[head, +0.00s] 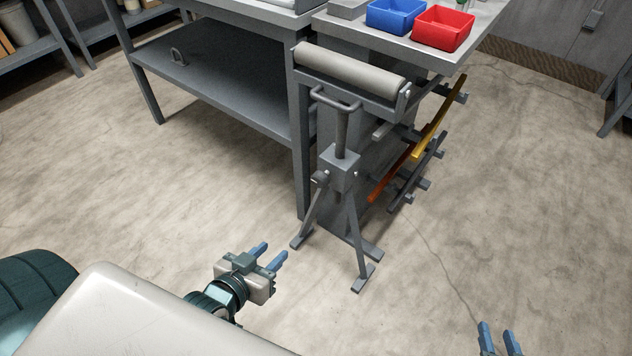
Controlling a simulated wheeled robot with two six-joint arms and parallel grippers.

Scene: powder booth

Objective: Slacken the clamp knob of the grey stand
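The grey stand (352,215) stands upright on splayed legs beside the bench, with a long pale roller (350,68) across its top. Its square clamp block (342,168) sits around the post, below a bar-shaped handle (335,98). A small dark clamp knob (320,178) sticks out on the left side of the block. My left gripper (275,248) is open and empty, below and left of the knob, apart from the stand. My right gripper (497,327) is open and empty at the bottom right edge, well away from the stand; its wrist is cut off.
The grey bench (215,85) with a lower shelf is behind and left of the stand. A blue bin (395,16) and a red bin (443,28) sit on the top. Orange (391,174) and yellow (436,118) bars hang on a rack. The floor in front is clear.

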